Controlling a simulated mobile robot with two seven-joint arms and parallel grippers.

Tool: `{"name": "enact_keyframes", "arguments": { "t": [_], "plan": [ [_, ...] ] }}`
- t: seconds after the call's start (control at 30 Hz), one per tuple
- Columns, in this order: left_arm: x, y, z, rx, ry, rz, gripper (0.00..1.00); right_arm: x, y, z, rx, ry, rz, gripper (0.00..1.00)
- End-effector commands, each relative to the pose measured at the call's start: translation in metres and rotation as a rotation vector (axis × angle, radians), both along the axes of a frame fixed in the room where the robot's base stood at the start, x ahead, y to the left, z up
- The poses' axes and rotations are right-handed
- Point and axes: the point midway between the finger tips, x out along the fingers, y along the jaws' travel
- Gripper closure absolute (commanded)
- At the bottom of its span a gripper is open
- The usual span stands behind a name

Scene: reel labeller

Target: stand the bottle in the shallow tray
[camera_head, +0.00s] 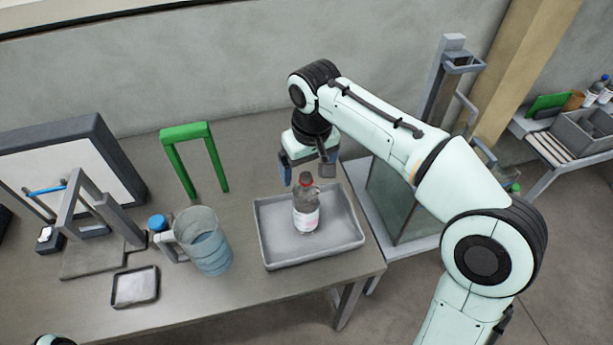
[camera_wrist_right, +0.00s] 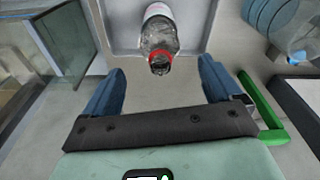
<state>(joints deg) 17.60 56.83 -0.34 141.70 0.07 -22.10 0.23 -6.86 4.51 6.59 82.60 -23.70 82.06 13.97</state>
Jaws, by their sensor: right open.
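The bottle (camera_head: 307,209) is clear with a red cap ring and a white and pink label. It stands upright inside the shallow tray (camera_head: 268,243), a grey rectangular tray near the table's right end. The bottle also shows in the right wrist view (camera_wrist_right: 160,38), with the tray (camera_wrist_right: 123,42) around it. My right gripper (camera_head: 305,178) is open, its blue fingers apart and clear of the bottle. In the right wrist view its fingertips (camera_wrist_right: 160,75) are on either side of the bottle's top end, with nothing between them touching. My left gripper is not in view.
A blue-tinted jug (camera_head: 208,245) stands left of the tray, with a small dark-rimmed dish (camera_head: 135,287) nearby. A green arch (camera_head: 193,150) stands behind. A grey-framed stand (camera_head: 90,240) is at left. The table's front between jug and tray is free.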

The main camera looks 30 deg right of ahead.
Motion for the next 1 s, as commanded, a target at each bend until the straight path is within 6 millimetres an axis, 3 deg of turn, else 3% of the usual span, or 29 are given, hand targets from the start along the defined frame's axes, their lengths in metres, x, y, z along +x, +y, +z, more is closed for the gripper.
{"name": "enact_keyframes", "arguments": {
  "t": [0.1, 0.3, 1.0],
  "plan": [
    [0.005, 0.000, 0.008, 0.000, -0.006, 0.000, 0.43, -0.002, 0.001, 0.024, 0.001, -0.004, 0.001, 0.08],
    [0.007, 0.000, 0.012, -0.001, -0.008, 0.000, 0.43, -0.005, 0.001, 0.041, 0.000, 0.000, 0.001, 0.08],
    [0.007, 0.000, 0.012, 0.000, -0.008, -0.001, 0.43, -0.005, 0.000, 0.042, 0.000, 0.001, 0.000, 0.08]
  ]
}}
